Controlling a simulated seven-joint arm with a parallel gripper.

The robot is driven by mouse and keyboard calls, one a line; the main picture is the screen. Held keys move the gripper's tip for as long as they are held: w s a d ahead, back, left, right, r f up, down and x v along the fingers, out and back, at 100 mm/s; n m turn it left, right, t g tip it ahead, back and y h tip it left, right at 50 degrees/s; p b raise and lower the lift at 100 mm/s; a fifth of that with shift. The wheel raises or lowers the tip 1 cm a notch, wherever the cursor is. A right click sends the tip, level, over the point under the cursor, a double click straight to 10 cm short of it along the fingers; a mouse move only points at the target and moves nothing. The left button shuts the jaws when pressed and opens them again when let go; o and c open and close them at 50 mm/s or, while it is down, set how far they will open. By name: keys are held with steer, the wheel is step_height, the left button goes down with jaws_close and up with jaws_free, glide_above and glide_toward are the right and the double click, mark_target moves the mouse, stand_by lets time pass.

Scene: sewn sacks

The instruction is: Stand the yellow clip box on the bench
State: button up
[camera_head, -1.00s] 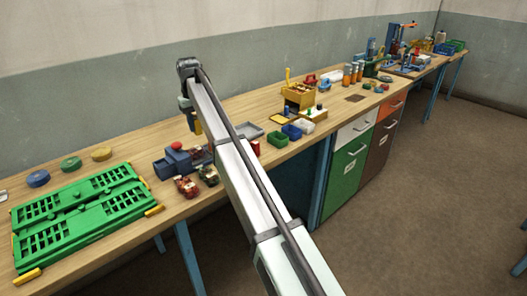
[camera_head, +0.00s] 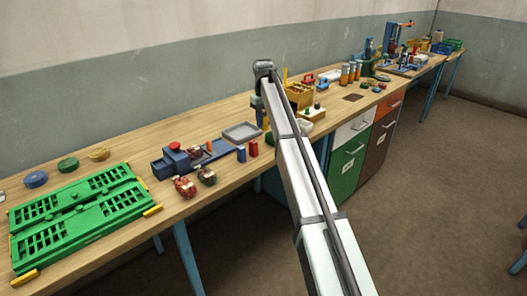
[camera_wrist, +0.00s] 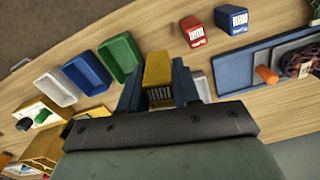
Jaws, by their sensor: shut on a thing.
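The yellow clip box (camera_wrist: 158,72) is in the wrist view, between the two blue fingers of my gripper (camera_wrist: 158,88). The gripper is shut on it, and its dark slotted end faces the camera. I cannot tell whether the box touches the bench (camera_wrist: 135,32). In the head view my gripper (camera_head: 258,112) is over the bench (camera_head: 110,135), left of the wooden box; the yellow clip box cannot be made out there.
A red box (camera_wrist: 194,32) and a blue box (camera_wrist: 232,19) stand right of my gripper. Green (camera_wrist: 120,56), blue (camera_wrist: 87,72) and white (camera_wrist: 56,88) trays lie to the left. A grey tray (camera_head: 242,133) lies behind the red and blue boxes in the head view.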

steer(key=shift+w+n, duration=0.1)
steer(key=shift+n, duration=0.9)
steer(key=shift+f, duration=0.25)
steer(key=shift+a+f, duration=0.1)
steer(key=shift+f, duration=4.65)
steer(key=o, duration=1)
steer(key=shift+f, duration=0.15)
steer(key=shift+o, duration=0.2)
step_height(320, 180, up, 12)
steer(key=shift+r, duration=0.15)
